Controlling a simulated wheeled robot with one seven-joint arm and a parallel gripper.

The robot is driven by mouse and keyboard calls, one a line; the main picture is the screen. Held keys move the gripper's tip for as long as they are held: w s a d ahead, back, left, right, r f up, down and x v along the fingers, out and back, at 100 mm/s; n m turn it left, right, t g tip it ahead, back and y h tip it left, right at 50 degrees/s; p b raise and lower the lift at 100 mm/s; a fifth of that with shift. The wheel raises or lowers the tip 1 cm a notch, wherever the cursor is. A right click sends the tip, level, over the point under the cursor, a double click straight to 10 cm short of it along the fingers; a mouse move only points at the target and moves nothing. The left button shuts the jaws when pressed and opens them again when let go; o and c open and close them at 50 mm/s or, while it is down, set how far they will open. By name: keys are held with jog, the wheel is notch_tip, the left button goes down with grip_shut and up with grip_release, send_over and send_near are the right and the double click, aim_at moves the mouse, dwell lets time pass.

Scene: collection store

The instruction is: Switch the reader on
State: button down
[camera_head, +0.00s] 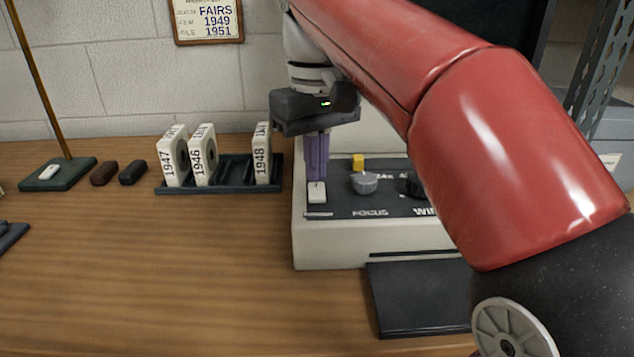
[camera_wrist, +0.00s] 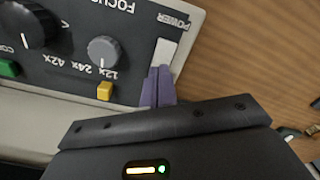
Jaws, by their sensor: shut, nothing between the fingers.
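The reader (camera_head: 340,240) is a pale machine with a dark control panel, partly hidden behind my red arm. Its white POWER rocker switch (camera_head: 317,194) sits at the panel's left end; it also shows in the wrist view (camera_wrist: 165,52). My gripper (camera_head: 317,180) is shut and empty, its purple fingers pointing down at the far end of the switch. In the wrist view the fingertips (camera_wrist: 159,72) overlap the switch's edge; I cannot tell whether they press it. The switch's exact tilt is unclear.
Beside the switch are a grey FOCUS knob (camera_head: 364,184), a yellow button (camera_head: 358,162) and a black knob (camera_wrist: 30,24). A dark rack (camera_head: 234,171) of film boxes stands left of the reader. A dark plate (camera_head: 420,300) lies in front.

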aim_at(316, 185)
jog(key=shift+r+p, duration=1.3)
jog(key=shift+r, duration=1.6)
